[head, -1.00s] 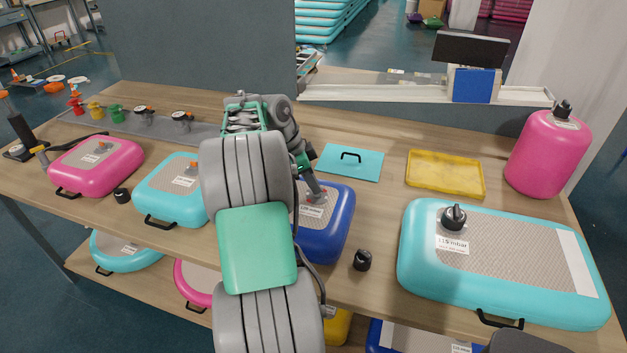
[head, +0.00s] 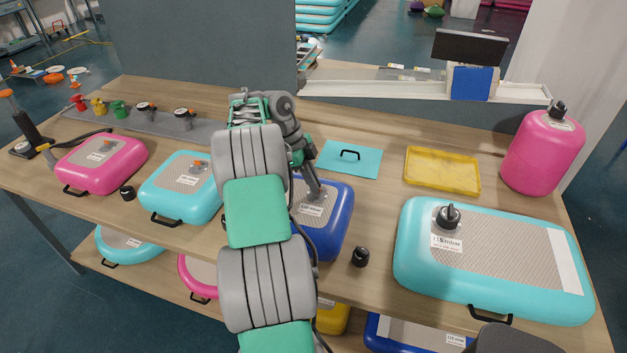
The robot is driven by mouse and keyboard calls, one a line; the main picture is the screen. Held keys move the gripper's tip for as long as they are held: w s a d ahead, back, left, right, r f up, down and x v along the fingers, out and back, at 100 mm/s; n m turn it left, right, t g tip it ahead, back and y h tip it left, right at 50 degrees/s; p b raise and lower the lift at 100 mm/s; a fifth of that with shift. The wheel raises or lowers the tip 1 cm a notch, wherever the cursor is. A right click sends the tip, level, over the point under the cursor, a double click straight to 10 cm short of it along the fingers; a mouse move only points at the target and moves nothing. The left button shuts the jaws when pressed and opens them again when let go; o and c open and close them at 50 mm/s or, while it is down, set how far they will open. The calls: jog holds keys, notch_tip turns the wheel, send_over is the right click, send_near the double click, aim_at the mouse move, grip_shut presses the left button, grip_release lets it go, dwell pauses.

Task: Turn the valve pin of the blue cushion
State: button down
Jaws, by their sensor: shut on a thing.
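The blue cushion (head: 340,222) lies on the wooden bench, partly hidden behind my arm. Its upper face has a grey textured panel with a white label (head: 311,209). My gripper (head: 315,194) reaches down onto the cushion's valve area, just above the label. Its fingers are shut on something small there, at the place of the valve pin. The pin itself is hidden by the fingers, and its turn angle cannot be told.
A black cap (head: 360,256) stands right of the blue cushion. A large turquoise cushion (head: 580,290) lies at the right, with a pink cylinder (head: 540,155) behind it. A yellow tray (head: 442,170) and turquoise plate (head: 335,166) lie behind. Turquoise (head: 165,205) and pink (head: 122,158) cushions are at the left.

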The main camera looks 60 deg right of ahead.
jog(key=c, duration=1.6)
grip_release()
jog(key=p+v, duration=0.4)
jog(key=v, duration=0.3)
jog(key=shift+w+r+p, duration=0.15)
jog(key=shift+r+p, duration=0.2)
jog(key=shift+p, duration=0.05)
